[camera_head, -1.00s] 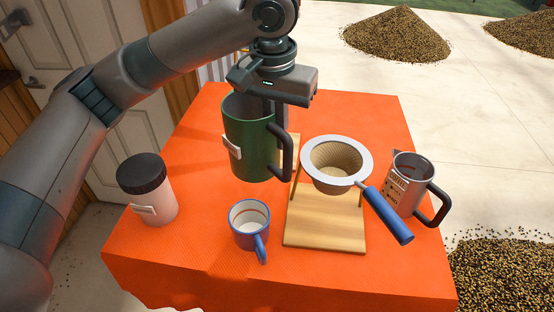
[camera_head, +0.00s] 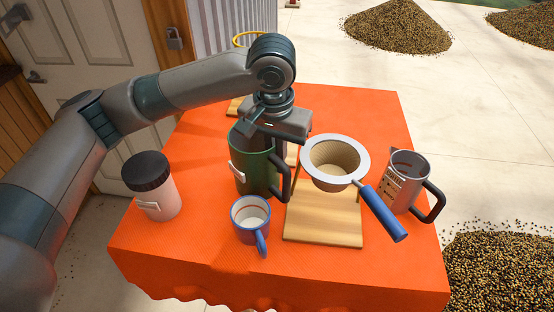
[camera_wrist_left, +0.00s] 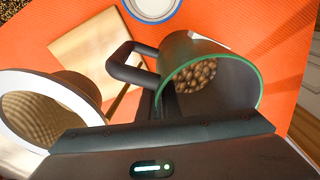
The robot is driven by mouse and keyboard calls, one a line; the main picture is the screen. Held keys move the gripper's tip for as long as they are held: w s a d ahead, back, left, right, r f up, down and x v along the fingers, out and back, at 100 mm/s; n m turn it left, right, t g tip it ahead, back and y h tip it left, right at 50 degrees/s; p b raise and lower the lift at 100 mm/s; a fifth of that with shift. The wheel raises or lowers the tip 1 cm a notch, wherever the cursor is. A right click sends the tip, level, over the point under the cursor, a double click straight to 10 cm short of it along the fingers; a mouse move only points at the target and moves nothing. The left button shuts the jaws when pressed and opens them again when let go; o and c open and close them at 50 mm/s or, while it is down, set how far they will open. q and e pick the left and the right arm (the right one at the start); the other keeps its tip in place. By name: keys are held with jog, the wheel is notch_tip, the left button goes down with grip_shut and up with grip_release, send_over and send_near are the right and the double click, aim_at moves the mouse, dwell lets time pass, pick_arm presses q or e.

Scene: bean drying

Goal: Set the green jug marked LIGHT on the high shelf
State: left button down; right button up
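The green jug (camera_head: 256,170) is upright at the middle of the orange table, with brown beans inside (camera_wrist_left: 195,76). Its black handle (camera_head: 284,180) is on the right, and its white label (camera_head: 237,171) is too small to read. My left gripper (camera_head: 268,138) is above it, with its fingers at the rim beside the handle; it appears shut on the jug wall. The fingertips are mostly hidden. I cannot tell whether the jug's base touches the table. No high shelf is recognisable in these views. My right gripper is not in view.
A blue-rimmed mug (camera_head: 250,222) stands close in front of the jug. A strainer (camera_head: 336,163) with a blue handle sits on a wooden stand (camera_head: 325,228) to the right. A metal jug (camera_head: 406,182) is farther right, and a black-lidded jar (camera_head: 152,187) is left.

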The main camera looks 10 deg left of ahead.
pick_arm(q)
jog(key=shift+f, duration=0.5)
jog(key=shift+f, duration=0.1)
jog(key=c, duration=1.9)
grip_release()
jog(key=shift+c, duration=0.2)
jog(key=shift+r, duration=0.6)
notch_tip(320, 180, up, 11)
jog(key=s+b, duration=0.1)
jog(key=b, duration=0.3)
jog(key=shift+s, duration=0.2)
